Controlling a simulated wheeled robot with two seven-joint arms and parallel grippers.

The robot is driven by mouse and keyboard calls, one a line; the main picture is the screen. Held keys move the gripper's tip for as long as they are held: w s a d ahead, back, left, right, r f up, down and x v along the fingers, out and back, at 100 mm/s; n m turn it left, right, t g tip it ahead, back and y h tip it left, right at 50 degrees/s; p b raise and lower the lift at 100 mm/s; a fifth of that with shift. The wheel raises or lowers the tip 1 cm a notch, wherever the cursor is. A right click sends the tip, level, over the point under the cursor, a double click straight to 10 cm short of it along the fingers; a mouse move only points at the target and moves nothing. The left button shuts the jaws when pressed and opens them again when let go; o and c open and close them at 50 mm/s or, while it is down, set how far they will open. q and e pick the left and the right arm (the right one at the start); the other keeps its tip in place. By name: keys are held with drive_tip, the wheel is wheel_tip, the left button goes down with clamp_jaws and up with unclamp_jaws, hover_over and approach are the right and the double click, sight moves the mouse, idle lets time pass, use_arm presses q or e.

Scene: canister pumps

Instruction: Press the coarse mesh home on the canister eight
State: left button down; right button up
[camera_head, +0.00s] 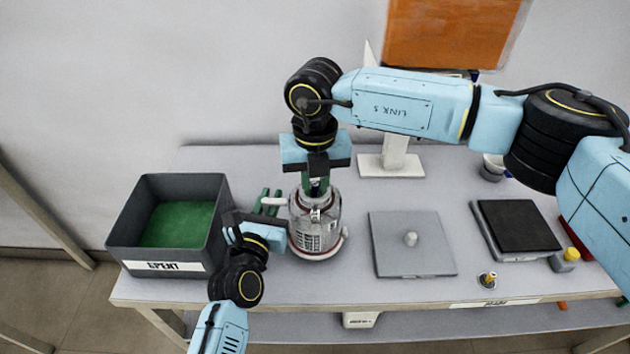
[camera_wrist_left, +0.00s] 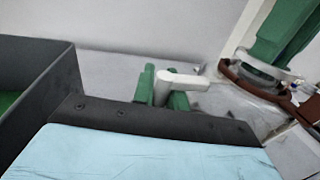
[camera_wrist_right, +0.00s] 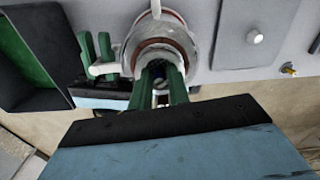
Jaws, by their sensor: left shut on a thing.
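The canister (camera_head: 315,222), a metal and white vessel with a reddish band near its base, stands upright near the table's front edge. My left gripper (camera_head: 268,201) is shut on the white handle (camera_wrist_left: 183,82) at the canister's left side. My right gripper (camera_head: 317,186) points down at the canister's top from above. In the right wrist view its green fingers (camera_wrist_right: 159,88) stand somewhat apart over the canister's mouth, with something dark between or below them. Whether they grip it is unclear. I cannot make out the coarse mesh or a number on the canister; the fingers hide much of the mouth.
A dark bin (camera_head: 122,222) with a green floor and a label stands at the left. Right of the canister lie a grey plate (camera_head: 385,255) with a knob and a black-topped pad (camera_head: 515,226). A small brass part (camera_head: 487,281) and a white stand (camera_head: 391,162) are nearby.

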drive_tip(key=shift+c, duration=1.1)
use_arm(q)
drive_tip(key=shift+f, duration=0.1)
use_arm(e)
drive_tip(key=shift+r, duration=1.05)
use_arm(q)
drive_tip(key=shift+a+f, duration=0.2)
drive_tip(key=shift+f, duration=0.1)
use_arm(e)
drive_tip(key=shift+w+d+r, duration=0.1)
drive_tip(key=shift+r, duration=0.6)
drive_tip(key=shift+w+d+r, duration=0.1)
drive_tip(key=shift+r, duration=0.55)
drive_tip(key=o, duration=0.4)
drive_tip(key=shift+r, duration=0.2)
use_arm(q)
drive_tip(key=shift+d+r, duration=0.15)
drive_tip(key=shift+r, duration=0.2)
use_arm(e)
drive_tip(key=shift+s+a+r, duration=0.1)
drive_tip(key=shift+r, duration=0.55)
drive_tip(key=shift+s+a+r, duration=0.1)
drive_tip(key=shift+r, duration=0.5)
use_arm(q)
drive_tip(key=c, duration=1.3)
unclamp_jaws()
drive_tip(key=shift+c, duration=0.2)
